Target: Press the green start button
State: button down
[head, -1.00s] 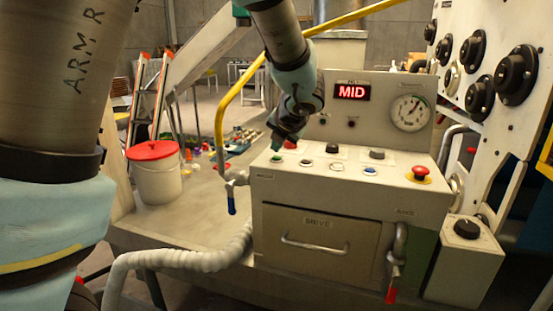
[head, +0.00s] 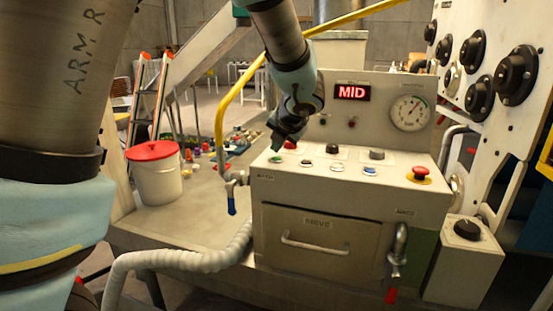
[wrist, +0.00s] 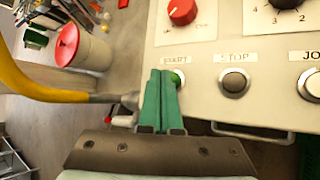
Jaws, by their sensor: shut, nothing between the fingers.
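The green start button (head: 276,159) sits at the left end of the sloped control panel (head: 345,191). In the wrist view the green button (wrist: 177,78) shows just right of my fingertips, partly hidden by them, beside the START label. My gripper (head: 277,145) hangs over the panel's left back corner, its tip close above the green button. In the wrist view my gripper's (wrist: 160,73) two green fingers are together, with nothing between them. I cannot tell whether they touch the button.
A grey STOP button (wrist: 234,82) is to the right, and a red knob (wrist: 182,11) lies beyond START. A red mushroom button (head: 420,172) is at the panel's right end. A yellow pipe (head: 222,105) runs along the left side. A red-lidded bucket (head: 156,178) stands left.

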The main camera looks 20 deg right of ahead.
jog(key=shift+f, duration=0.1)
dwell(0.4)
jog(key=shift+f, duration=0.3)
jog(key=shift+f+b, duration=0.4)
dwell(0.5)
jog(key=shift+r, duration=0.15)
dwell(0.3)
jog(key=shift+r+p, duration=0.7)
jog(key=shift+p, duration=0.25)
notch_tip(320, 180, up, 5)
jog(key=p, duration=0.5)
